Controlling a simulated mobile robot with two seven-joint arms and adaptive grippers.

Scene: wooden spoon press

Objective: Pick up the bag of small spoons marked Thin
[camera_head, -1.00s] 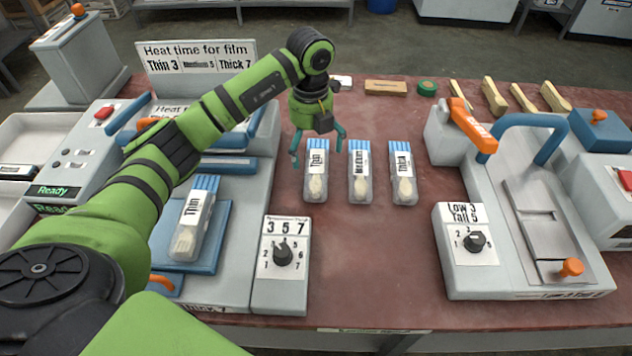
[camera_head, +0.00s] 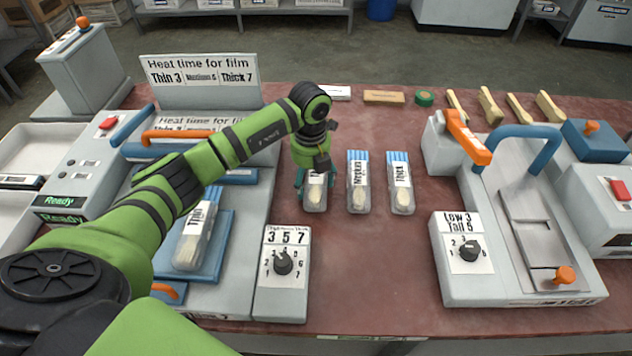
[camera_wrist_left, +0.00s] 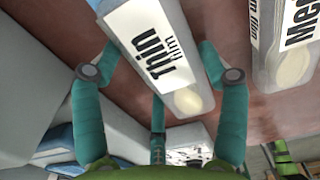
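The clear bag of small spoons marked Thin (camera_head: 315,199) lies on the red-brown table, leftmost in a row of three. My left gripper (camera_head: 316,182) is over its upper part and hides much of its label. In the left wrist view the bag (camera_wrist_left: 150,40) lies between the teal fingers of the gripper (camera_wrist_left: 160,74), which are spread apart with space on both sides. Another bag marked Thin (camera_head: 194,243) lies on the blue pad of the left machine. My right gripper is not in view.
Bags marked Medium (camera_head: 358,190) and Thick (camera_head: 401,190) lie close to the right. The left machine's dial box (camera_head: 282,275) stands in front. The right machine (camera_head: 530,270) has a blue handle. The front middle of the table is clear.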

